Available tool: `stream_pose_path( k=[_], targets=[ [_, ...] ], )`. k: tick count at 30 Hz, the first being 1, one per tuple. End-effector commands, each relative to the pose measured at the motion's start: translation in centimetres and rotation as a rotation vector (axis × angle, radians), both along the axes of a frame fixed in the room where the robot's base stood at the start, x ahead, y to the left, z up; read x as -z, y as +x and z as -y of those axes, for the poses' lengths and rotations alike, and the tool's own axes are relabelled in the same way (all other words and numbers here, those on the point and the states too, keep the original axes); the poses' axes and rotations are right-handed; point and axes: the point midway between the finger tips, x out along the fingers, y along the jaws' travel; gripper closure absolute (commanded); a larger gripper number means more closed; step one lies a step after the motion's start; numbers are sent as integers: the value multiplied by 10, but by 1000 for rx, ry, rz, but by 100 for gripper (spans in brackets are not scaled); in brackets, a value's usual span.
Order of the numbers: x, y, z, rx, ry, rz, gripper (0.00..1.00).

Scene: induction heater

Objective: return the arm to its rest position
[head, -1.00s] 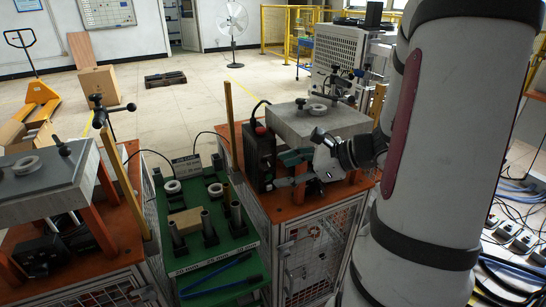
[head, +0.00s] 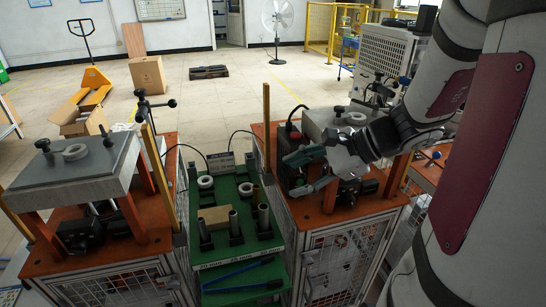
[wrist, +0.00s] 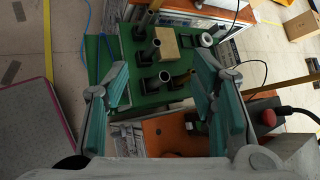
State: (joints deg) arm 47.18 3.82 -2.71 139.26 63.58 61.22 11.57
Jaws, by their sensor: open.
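My gripper (head: 308,172) is open and empty in the head view. It is raised in front of the right orange-topped station, over its near left part. In the wrist view my gripper (wrist: 163,100) shows its two teal fingers spread wide, with nothing between them. Below and beyond the fingers is the green table (wrist: 124,62) with upright metal tubes. My arm (head: 440,100) reaches in from the right of the head view, bent, with its white and dark red links close to the camera.
The right station (head: 330,218) carries a grey block (head: 318,122) with a white ring. The green table (head: 235,245) holds tubes, rings and a wooden block. The left station (head: 155,240) has a similar grey block. Thin yellow posts (head: 266,130) stand up. The floor behind is mostly open.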

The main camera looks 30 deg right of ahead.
Motion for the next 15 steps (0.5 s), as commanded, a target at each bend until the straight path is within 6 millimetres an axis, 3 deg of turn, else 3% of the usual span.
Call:
stream_pose_path(
  k=[8, 11, 15],
  targets=[
    [-3, -2, -10, -47, -31, 3, 49],
    [-10, -12, -34, -181, -119, 13, 49],
    [-21, -40, -78, -488, -342, 47, 49]
  ],
)
